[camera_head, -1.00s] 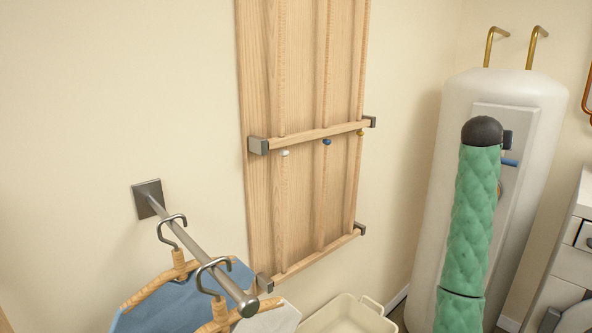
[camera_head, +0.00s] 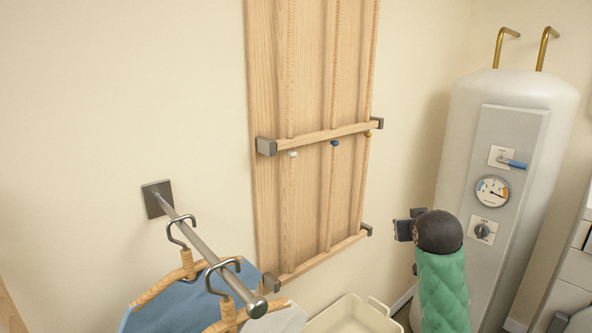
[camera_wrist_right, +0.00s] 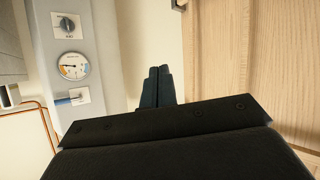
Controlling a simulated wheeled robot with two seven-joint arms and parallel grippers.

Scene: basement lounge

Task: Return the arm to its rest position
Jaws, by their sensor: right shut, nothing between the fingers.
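My right arm (camera_head: 442,285), in a green padded sleeve with a black end, rises from the bottom right of the head view. My right gripper (camera_head: 403,227) points left from the black end, in front of the gap between the wooden board and the white tank. In the right wrist view its dark fingers (camera_wrist_right: 157,72) are together with nothing between them. They show against the cream wall, with the tank panel to the left and wood to the right. My left arm and gripper are not in view.
The white tank (camera_head: 465,130) has a panel with a blue lever (camera_head: 516,163), a gauge (camera_head: 492,191) and a knob (camera_head: 482,231). A wooden board with rods (camera_head: 270,200) hangs on the wall. A metal rail (camera_head: 205,248) holds hangers. A cream bin (camera_head: 340,318) stands below.

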